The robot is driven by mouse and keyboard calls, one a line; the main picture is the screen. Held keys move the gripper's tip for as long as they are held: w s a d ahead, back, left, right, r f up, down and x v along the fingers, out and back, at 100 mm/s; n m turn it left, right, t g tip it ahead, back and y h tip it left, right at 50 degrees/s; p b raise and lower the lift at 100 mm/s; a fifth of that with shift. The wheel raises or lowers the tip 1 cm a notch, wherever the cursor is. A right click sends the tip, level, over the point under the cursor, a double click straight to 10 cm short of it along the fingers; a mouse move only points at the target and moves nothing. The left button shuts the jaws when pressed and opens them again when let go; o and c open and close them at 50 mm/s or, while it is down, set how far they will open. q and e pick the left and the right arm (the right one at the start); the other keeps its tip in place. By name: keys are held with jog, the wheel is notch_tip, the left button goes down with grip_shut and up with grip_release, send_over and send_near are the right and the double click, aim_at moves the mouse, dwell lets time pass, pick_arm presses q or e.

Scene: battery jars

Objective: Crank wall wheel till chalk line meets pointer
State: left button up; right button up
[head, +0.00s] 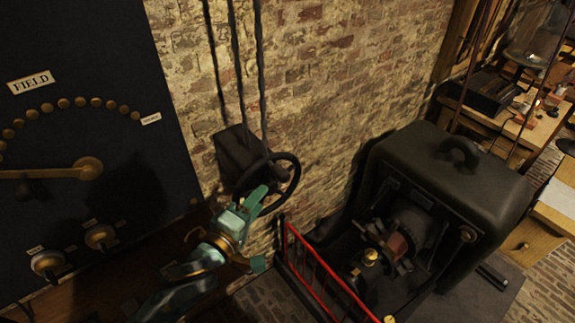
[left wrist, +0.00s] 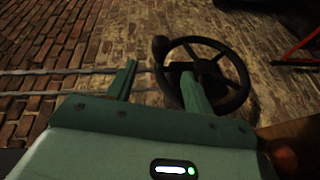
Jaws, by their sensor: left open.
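My left gripper (head: 266,192) is open at the wheel's near left side and overlaps the rim in the head view. In the left wrist view its fingers (left wrist: 158,80) are spread, the right one in front of the wheel. Contact cannot be told. I cannot make out a chalk line or pointer. My right gripper is not in view.
A dark panel (head: 90,60) with brass studs and a lever stands at the left. Cables (head: 236,60) run up the wall from the dark box (head: 236,150). A red railing (head: 318,272) and a large dark machine (head: 455,190) stand to the right. A cluttered bench (head: 545,125) is farther back.

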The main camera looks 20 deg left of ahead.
pick_arm(q)
jog(key=x, duration=1.3)
jog(key=shift+w, duration=0.1)
grip_shut()
